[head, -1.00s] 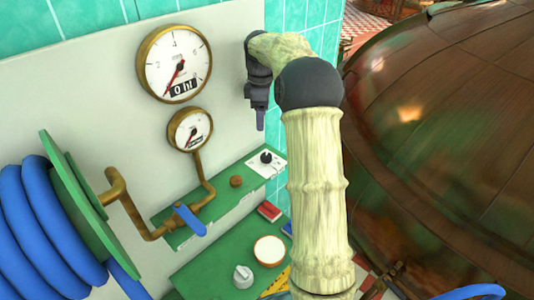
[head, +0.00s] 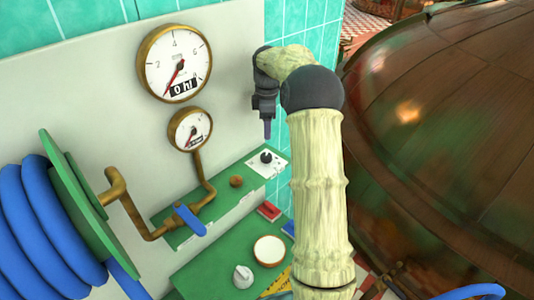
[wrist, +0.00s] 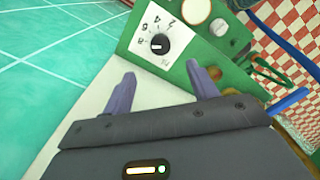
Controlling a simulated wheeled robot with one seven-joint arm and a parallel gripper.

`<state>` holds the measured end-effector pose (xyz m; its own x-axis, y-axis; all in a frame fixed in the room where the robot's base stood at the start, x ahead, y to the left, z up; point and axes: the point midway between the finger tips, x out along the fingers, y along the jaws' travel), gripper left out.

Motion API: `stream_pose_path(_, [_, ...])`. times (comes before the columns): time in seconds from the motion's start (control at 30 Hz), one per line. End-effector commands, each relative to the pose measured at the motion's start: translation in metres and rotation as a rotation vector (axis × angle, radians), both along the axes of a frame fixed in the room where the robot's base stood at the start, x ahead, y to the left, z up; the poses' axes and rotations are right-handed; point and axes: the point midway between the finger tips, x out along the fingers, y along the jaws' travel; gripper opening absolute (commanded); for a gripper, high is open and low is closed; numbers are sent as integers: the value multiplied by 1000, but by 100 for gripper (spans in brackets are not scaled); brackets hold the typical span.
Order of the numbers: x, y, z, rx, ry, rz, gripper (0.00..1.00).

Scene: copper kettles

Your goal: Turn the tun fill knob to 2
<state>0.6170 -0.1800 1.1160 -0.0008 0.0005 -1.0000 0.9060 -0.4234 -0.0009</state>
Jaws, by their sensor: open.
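A small black knob (head: 267,157) sits on a white numbered plate (head: 255,166) at the far end of the green upper ledge. In the wrist view the black knob (wrist: 159,44) shows with digits around it; its exact setting is too small to read surely. I take it as the tun fill knob, though no name is legible. My gripper (head: 267,130) points down just above the knob, apart from it. In the wrist view my gripper (wrist: 162,85) has its two purple fingers spread and empty, with the knob beyond the gap between them.
Two brass gauges (head: 175,64) hang on the pale panel. A blue-handled valve (head: 190,220) and a blue hose reel (head: 45,225) are at left. A grey knob (head: 243,276) and a round white-topped part (head: 269,250) are on the lower ledge. A large copper kettle (head: 450,130) fills the right.

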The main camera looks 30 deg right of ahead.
Motion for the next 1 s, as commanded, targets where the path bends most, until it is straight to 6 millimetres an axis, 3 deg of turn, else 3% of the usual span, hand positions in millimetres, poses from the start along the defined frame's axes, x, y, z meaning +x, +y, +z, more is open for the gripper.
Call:
stream_pose_path(0.6, [0, 0, -106, 0, 3, 0, 59])
stream_pose_path(0.77, [0, 1, -118, 0, 1, 0, 59])
stream_pose_path(1.0, [0, 0, -120, 0, -1, 0, 59])
